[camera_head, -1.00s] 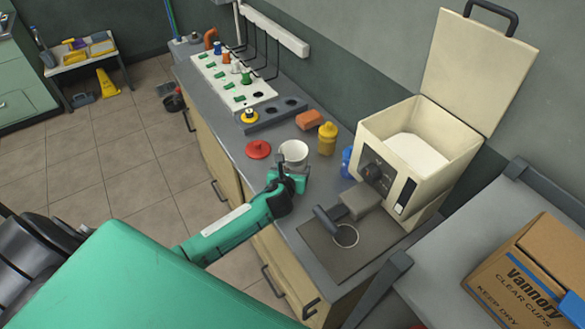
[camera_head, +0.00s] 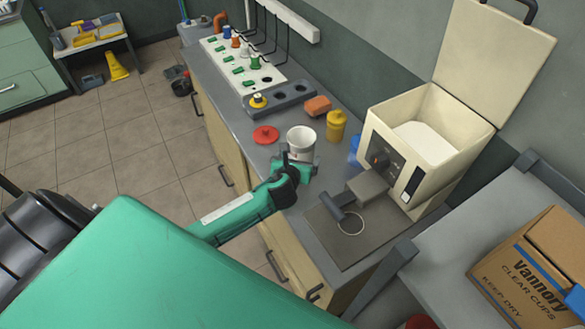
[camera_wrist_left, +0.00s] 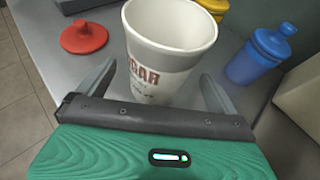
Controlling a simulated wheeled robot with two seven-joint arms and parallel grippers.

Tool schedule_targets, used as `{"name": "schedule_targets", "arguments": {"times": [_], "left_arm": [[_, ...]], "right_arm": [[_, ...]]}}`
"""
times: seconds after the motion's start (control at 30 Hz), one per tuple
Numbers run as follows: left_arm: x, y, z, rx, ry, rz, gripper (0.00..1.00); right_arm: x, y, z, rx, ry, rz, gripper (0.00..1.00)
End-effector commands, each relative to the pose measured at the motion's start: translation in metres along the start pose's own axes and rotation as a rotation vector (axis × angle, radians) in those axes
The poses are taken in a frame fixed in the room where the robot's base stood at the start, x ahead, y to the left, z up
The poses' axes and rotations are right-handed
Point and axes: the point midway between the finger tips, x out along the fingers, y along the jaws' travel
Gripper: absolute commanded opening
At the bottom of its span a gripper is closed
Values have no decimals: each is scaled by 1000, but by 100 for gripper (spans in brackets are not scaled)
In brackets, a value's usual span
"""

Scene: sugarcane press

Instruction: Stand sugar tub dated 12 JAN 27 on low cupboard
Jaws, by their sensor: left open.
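A white open tub (camera_head: 300,140) stands upright on the grey counter; its lettering, partly readable as "...GAR", shows in the left wrist view (camera_wrist_left: 166,60). No date can be read on it. My left gripper (camera_head: 296,163) is open, with one finger on each side of the tub's lower part in the left wrist view (camera_wrist_left: 158,90). I cannot tell whether the fingers touch it. A red lid with a knob (camera_head: 265,135) lies left of the tub and also shows in the left wrist view (camera_wrist_left: 83,37). My right gripper is not in view.
A yellow bottle (camera_head: 336,125) and a blue bottle (camera_wrist_left: 260,54) stand right of the tub. A cream machine with a raised lid (camera_head: 420,140) stands further right, behind a dark mat (camera_head: 345,245). A cardboard box (camera_head: 535,270) sits at the lower right. An orange block (camera_head: 318,105) lies behind.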

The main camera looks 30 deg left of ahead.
Motion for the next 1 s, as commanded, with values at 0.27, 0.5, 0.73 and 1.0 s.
{"name": "schedule_targets", "arguments": {"times": [0.27, 0.5, 0.73, 1.0], "left_arm": [[-56, 0, -2, 1, 0, -3, 97], [-86, 0, 0, 1, -1, -2, 97], [-94, 0, 0, 0, 0, 0, 97], [-93, 0, 0, 0, 0, -1, 97]], "right_arm": [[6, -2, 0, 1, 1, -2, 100], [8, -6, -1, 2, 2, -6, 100], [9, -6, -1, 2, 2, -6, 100], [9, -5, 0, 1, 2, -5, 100]]}}
